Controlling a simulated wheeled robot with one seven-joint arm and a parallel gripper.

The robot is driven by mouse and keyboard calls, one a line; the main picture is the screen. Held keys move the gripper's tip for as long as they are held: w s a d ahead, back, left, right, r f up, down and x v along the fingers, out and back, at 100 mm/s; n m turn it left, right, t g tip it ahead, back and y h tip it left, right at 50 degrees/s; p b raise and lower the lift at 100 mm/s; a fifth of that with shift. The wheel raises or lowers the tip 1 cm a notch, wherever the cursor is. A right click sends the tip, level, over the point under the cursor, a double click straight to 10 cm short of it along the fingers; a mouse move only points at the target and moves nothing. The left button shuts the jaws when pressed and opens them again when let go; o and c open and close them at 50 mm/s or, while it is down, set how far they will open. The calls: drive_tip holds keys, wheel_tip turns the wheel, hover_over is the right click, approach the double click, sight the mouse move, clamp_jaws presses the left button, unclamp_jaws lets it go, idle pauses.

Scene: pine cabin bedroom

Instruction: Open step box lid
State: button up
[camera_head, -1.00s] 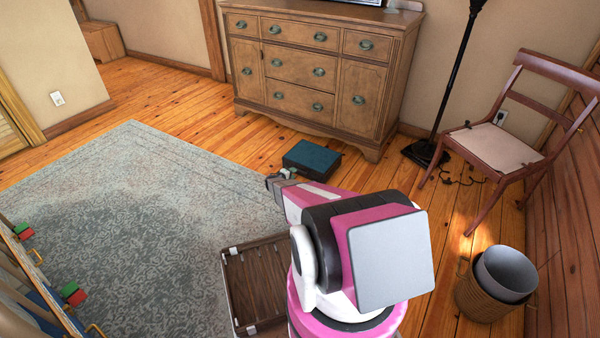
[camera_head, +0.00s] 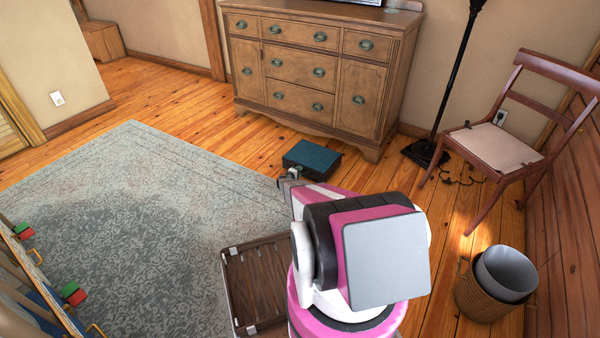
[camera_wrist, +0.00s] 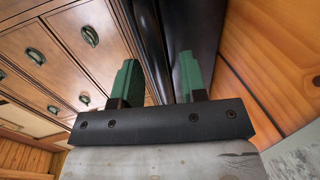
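A dark box with a teal top (camera_head: 312,157), which looks like the step box, sits on the wood floor before the dresser. Its lid looks shut. My gripper (camera_head: 284,178) is at the box's near left side, low down. In the wrist view my gripper (camera_wrist: 159,60) has its two green fingers apart. A dark surface (camera_wrist: 160,25), likely the box, runs between and beyond them. I cannot tell whether the fingers touch it. My arm hides part of the floor in front of the box.
The wooden dresser (camera_head: 305,75) stands right behind the box. A grey rug (camera_head: 140,220) lies left. A slatted wooden tray (camera_head: 255,285) lies near my base. A lamp base (camera_head: 425,153), a chair (camera_head: 495,145) and a basket (camera_head: 490,295) stand right.

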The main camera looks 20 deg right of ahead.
drive_tip(key=shift+w+d+f, duration=0.15)
drive_tip(key=shift+w+d, duration=0.3)
drive_tip(key=shift+d, duration=0.1)
drive_tip(key=shift+c, duration=0.3)
